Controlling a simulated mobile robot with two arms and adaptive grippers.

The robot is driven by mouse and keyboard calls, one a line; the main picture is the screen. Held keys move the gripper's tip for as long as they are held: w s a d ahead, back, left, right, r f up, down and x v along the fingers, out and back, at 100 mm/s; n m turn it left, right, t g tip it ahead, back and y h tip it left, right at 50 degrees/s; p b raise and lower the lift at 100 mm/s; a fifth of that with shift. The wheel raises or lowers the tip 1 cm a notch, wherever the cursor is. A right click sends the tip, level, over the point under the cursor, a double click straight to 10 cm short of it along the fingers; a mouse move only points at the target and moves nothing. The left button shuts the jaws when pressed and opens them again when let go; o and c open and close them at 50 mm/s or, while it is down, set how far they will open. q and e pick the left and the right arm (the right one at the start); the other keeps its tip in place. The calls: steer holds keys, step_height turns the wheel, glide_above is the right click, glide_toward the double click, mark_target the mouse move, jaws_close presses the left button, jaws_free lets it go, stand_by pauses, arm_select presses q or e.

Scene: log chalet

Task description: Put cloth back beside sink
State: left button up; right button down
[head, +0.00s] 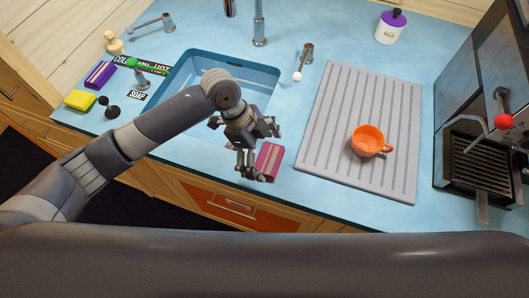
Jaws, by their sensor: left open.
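A folded pink cloth with a pale stripe (269,161) is at the counter's front edge, between the sink (262,80) and the grey ribbed drying mat (322,152). My left gripper (252,168) is open, right beside the cloth on its left and partly overlapping it in the picture. I cannot tell whether the fingers touch the cloth. The sink is a blue basin set in the light blue counter, and my left arm hides its front left part. My right gripper is not in view.
An orange cup (367,141) stands on the mat. A coffee machine (485,125) is at the right. A purple striped folded item (101,75), a yellow sponge (81,100) and a soap label (138,96) lie left of the sink. A purple-lidded jar (391,28) stands at the back.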

arm_select(q)
steer(key=shift+r, duration=0.25)
steer(key=b+v, duration=0.2)
steer(key=v, duration=0.9)
steer(key=shift+r+b, duration=0.4)
steer(key=shift+a+f, duration=0.1)
